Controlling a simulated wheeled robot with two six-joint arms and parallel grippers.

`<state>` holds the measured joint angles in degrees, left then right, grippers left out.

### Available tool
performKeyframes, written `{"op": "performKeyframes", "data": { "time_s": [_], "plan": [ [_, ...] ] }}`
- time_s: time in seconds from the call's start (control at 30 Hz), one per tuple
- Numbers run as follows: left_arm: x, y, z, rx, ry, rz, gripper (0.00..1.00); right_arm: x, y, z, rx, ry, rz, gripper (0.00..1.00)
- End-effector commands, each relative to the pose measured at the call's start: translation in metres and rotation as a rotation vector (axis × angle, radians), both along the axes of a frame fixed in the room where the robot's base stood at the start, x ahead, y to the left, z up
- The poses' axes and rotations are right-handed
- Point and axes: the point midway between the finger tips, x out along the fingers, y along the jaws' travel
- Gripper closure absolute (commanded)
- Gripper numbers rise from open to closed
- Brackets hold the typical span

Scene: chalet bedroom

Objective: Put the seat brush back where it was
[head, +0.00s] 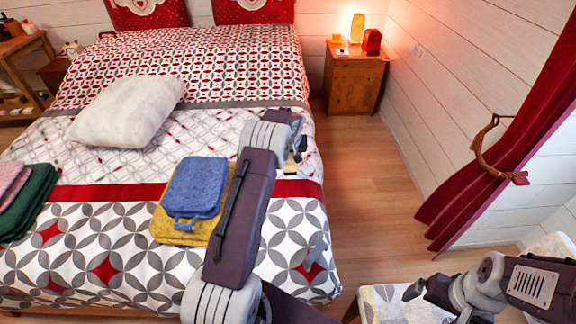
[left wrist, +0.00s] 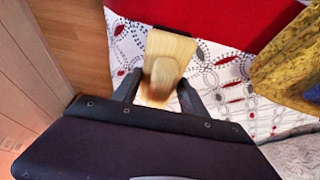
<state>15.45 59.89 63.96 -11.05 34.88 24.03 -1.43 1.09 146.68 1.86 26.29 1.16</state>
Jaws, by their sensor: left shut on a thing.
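The seat brush (left wrist: 166,50), a pale wooden piece with a rounded part, is between the fingers of my left gripper (left wrist: 160,92) in the left wrist view. My left gripper is shut on it. In the head view my left gripper (head: 294,158) is over the right edge of the bed, and only a small yellowish bit of the brush (head: 291,168) shows. A seat with a patterned grey and yellow cover (head: 390,304) is at the bottom right of the head view. My right gripper (head: 414,290) is over it; its fingers are too unclear to judge.
The bed (head: 270,72) fills the left, with a white pillow (head: 128,110), blue folded cloth (head: 195,186) on a yellow one (head: 165,230), and green cloth (head: 30,208). A nightstand (head: 353,86) stands at the back. The wooden floor (head: 370,190) beside the bed is clear.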

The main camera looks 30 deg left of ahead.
Motion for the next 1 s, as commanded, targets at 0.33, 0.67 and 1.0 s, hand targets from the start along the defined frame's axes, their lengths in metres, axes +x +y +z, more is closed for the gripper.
{"op": "performKeyframes", "data": {
  "time_s": [0.33, 0.67, 1.0],
  "plan": [
    [-0.001, 0.008, -0.022, 0.000, 0.001, -0.002, 0.87, 0.000, 0.000, -0.006, 0.000, 0.000, 0.000, 0.00],
    [0.000, 0.008, -0.044, 0.001, -0.002, -0.001, 0.87, 0.000, 0.000, -0.010, 0.000, 0.000, 0.000, 0.00],
    [0.000, 0.008, -0.048, 0.000, -0.001, -0.001, 0.28, 0.000, 0.000, -0.012, 0.000, 0.000, 0.000, 0.00]
  ]
}}
